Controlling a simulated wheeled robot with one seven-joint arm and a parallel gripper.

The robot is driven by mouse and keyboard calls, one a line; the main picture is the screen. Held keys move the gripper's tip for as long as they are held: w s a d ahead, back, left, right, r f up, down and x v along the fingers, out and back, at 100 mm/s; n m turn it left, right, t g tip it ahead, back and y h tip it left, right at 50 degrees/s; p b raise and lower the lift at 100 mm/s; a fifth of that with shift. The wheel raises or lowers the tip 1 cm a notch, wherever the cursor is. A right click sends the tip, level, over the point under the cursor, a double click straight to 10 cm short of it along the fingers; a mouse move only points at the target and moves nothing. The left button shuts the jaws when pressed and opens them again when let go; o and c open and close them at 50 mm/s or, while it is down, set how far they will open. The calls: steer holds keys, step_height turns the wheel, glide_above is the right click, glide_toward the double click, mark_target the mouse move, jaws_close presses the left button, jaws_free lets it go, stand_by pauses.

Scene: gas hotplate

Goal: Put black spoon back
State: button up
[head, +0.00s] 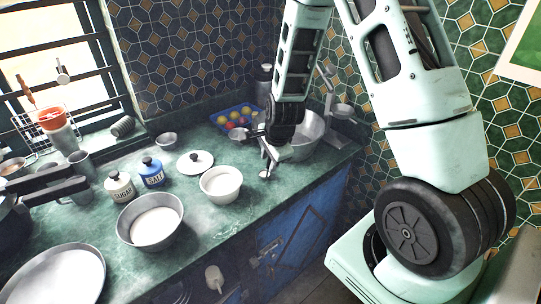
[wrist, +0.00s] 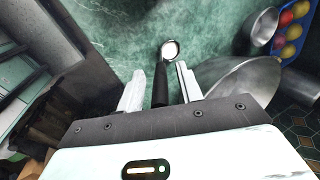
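The black spoon has a dark handle (wrist: 160,88) and a small round metal end (wrist: 170,49). In the wrist view it lies over the green counter, with its handle running between the two fingers of my gripper (wrist: 160,80). The fingers are apart, with a gap on each side of the handle. In the head view my gripper (head: 268,156) is low at the counter's front right, and the spoon's round end (head: 265,174) shows just below it. The handle is mostly hidden there by the gripper. I cannot tell whether the spoon touches the counter.
A large metal bowl (head: 304,146) stands close to the right of my gripper. A white bowl (head: 221,182) and a lid (head: 195,162) are to its left. A blue tray of colored balls (head: 234,119) is behind.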

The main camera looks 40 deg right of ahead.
steer(key=d+v, duration=0.1)
steer(key=v, duration=1)
steer(key=s+a+r+n+g+y, duration=0.15)
steer(key=s+a+n, duration=0.25)
steer(key=a+n, duration=0.4)
steer(key=s+a+r+n+g+y, duration=0.1)
steer(key=s+a+r+n, duration=0.4)
steer(key=a, duration=0.6)
steer(key=s+a+n, duration=0.3)
steer(key=s+n, duration=0.3)
steer(key=n, duration=0.1)
steer(key=s+a+n+g+h, duration=0.1)
steer(key=s+a+n, duration=0.2)
steer(key=s+n, duration=0.3)
steer(key=shift+s+a+r+n+p, duration=0.3)
steer(key=shift+s+n, duration=0.05)
steer(key=shift+n, duration=0.35)
steer(key=shift+f+g, duration=0.15)
steer(key=shift+g, duration=0.1)
